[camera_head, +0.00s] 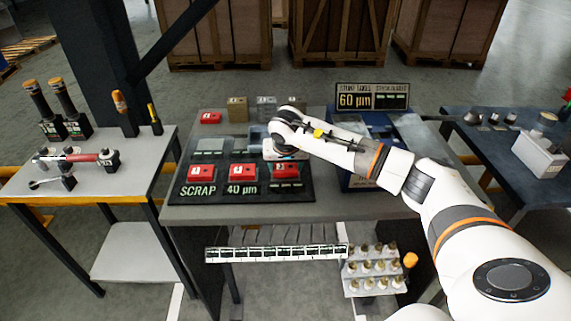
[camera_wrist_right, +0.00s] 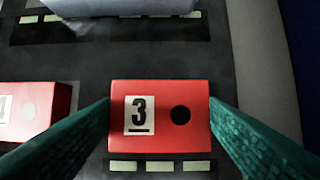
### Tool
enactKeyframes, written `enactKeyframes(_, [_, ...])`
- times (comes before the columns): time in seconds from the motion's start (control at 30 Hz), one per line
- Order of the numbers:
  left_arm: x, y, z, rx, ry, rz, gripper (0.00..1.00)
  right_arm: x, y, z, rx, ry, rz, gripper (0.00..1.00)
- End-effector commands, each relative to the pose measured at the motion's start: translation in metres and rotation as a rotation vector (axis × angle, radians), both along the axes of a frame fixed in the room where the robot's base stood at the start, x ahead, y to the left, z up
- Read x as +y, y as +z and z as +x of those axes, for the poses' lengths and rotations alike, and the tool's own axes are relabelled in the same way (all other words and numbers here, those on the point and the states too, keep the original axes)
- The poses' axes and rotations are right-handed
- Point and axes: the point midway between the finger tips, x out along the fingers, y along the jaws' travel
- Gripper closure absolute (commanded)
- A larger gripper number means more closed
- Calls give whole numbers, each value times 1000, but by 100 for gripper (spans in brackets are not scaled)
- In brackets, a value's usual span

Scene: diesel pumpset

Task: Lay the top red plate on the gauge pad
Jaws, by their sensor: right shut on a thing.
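My right gripper (camera_wrist_right: 160,125) is shut on a red plate (camera_wrist_right: 194,92) marked 3, with a green finger against each side. In the head view this red plate (camera_head: 286,171) is at the right end of the front row on a black board (camera_head: 225,195), just below my wrist. I cannot tell if it is lifted clear of the board. Two more red plates, one above SCRAP (camera_head: 201,173) and one above 40 µm (camera_head: 243,171), lie to its left. I cannot make out which surface is the gauge pad. My left gripper is out of view.
A sign reading 60 µm (camera_head: 372,96) stands at the back. A blue unit (camera_head: 358,181) is right of the board, partly behind my arm. A left side table (camera_head: 130,160) holds tools. A right table (camera_head: 500,145) holds a white bin (camera_head: 540,155).

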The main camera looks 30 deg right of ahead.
Motion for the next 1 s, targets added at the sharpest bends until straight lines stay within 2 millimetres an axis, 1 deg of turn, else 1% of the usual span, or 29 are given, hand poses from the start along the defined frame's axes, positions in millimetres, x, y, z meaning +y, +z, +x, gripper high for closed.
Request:
enactKeyframes(0.23, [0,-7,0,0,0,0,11,0,-6,1,-4,-1,1,73])
enactKeyframes(0.43, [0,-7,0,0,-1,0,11,0,-8,1,-4,-1,1,73])
enactKeyframes(0.47, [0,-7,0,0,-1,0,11,0,-8,1,-4,-1,1,35])
enactKeyframes(0.6, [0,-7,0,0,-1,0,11,0,-9,0,-2,-1,0,12])
enactKeyframes(0.87, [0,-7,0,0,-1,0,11,0,-10,-1,2,0,0,11])
enactKeyframes(1.0, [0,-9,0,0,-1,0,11,1,-2,-2,-1,-1,0,11])
